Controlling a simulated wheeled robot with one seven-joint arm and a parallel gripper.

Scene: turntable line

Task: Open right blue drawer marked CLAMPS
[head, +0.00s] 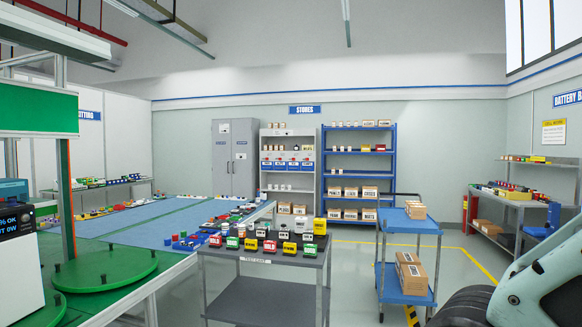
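No drawer that I can read as marked CLAMPS shows in the head view. A row of small blue-fronted bins (292,166) sits on the white shelving unit under the STORES sign. Their lettering is too small to read, and I cannot tell whether any is a drawer. My arm's pale green and dark links fill the lower right corner. My gripper is not in view.
A grey table (228,256) with several coloured boxes stands ahead, and a blue cart (406,268) with cartons is to its right. A green turntable (105,268) is at left. Blue shelving (360,172) and a grey cabinet (236,158) stand behind. Open floor lies right of the cart.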

